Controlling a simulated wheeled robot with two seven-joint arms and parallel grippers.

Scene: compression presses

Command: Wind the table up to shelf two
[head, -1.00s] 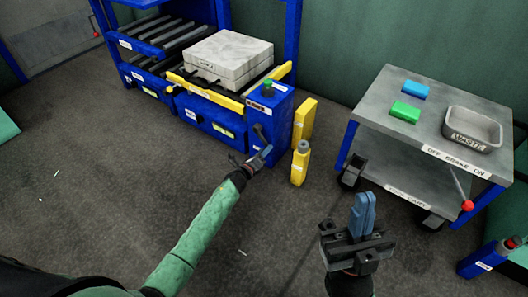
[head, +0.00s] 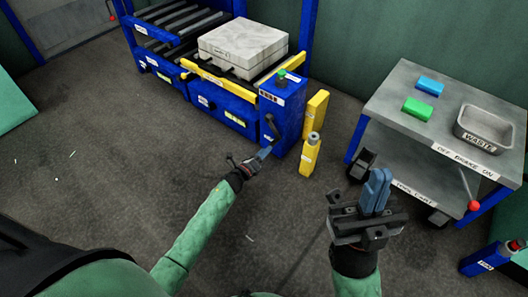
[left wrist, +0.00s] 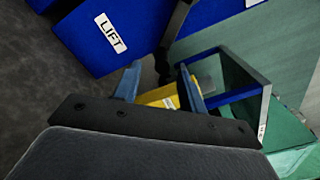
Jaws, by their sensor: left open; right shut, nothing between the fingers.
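The lift table (head: 219,86) has a yellow front rail and carries a large pale grey block (head: 243,47). A blue post (head: 284,103) stands at its right end, with a green button (head: 281,76) on top and a black crank (head: 270,128) on its front. In the left wrist view a dark crank part (left wrist: 161,62) shows near a blue box (left wrist: 112,35) labelled LIFT. My left gripper (head: 264,153) is open and empty, just below the crank and apart from it. Its fingers (left wrist: 162,86) show in the wrist view. My right gripper (head: 376,190) is shut and empty, before the cart.
Roller shelves (head: 172,33) stand at left of the table. A yellow post (head: 310,155) stands right of the blue post. The grey cart (head: 388,97) holds blue and green blocks and a WASTE tray (head: 484,128). The floor at left is mostly clear.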

